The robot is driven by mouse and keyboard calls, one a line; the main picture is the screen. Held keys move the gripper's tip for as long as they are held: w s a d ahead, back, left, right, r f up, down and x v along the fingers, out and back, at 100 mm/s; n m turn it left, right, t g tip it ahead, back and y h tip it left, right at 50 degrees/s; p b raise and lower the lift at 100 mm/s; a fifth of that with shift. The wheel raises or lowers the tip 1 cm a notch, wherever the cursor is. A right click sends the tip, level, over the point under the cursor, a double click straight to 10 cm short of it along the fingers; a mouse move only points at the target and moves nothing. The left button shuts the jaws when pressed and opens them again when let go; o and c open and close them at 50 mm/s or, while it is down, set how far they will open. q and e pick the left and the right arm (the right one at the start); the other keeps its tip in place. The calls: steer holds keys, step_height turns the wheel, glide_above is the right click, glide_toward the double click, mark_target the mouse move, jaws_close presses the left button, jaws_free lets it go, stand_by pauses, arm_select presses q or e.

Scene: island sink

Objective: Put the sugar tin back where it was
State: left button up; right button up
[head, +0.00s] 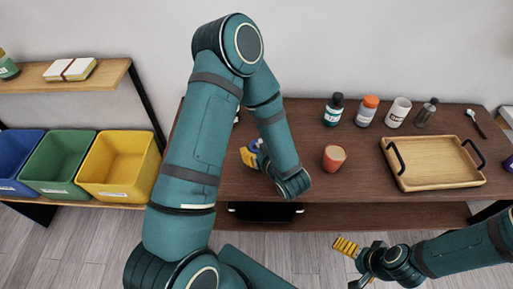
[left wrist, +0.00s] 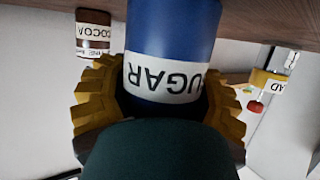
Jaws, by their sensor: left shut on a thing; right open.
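The sugar tin (left wrist: 170,45) is a blue cylinder with a white SUGAR label, seen upside down in the left wrist view between the yellow fingers of my left gripper (left wrist: 165,100). That gripper is shut on it. In the head view my left gripper (head: 251,154) is over the left part of the brown table, and only a small blue bit of the tin (head: 255,145) shows behind my arm. I cannot tell whether the tin touches the table. My right gripper (head: 346,247) is open and empty, in front of the table's front edge.
A COCOA jar (left wrist: 93,34) shows in the left wrist view. Bins (head: 118,190) stand left.

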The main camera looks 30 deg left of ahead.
arm_select(q)
steer(key=shift+f, duration=0.2)
steer(key=o, duration=1.4)
steer(key=shift+r, duration=0.15)
steer(key=shift+s+d+r, duration=0.1)
steer(key=shift+d+r, duration=0.05)
steer(key=shift+d, duration=0.15)
steer(key=p+v, duration=0.1)
steer(key=v, duration=1)
steer(key=shift+s+d+p, duration=0.1)
steer(key=shift+s+p, duration=0.1)
steer(key=shift+p, duration=0.15)
